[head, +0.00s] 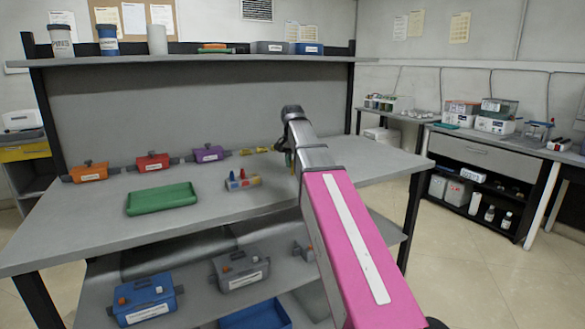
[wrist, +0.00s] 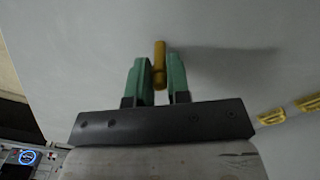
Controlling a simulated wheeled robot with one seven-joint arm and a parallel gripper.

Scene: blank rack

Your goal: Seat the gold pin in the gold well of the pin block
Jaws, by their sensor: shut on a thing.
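In the wrist view, my gripper (wrist: 159,72) has its two green fingers shut on the gold pin (wrist: 160,50), which sticks out past the fingertips. A plain grey surface lies beyond it, with a soft shadow to the right. In the head view, my arm hides most of the gripper and the pin, near the right part of the bench top. A small block with coloured patches (head: 241,181), which looks like the pin block, sits on the bench left of my arm. Its gold well cannot be made out, and the block does not show in the wrist view.
A green tray (head: 162,199) lies on the bench top (head: 95,230). Orange, red and purple (head: 208,153) boxes line the back, with a yellow item (head: 256,150) beside my arm. More boxes stand on the lower shelf. The bench front is clear.

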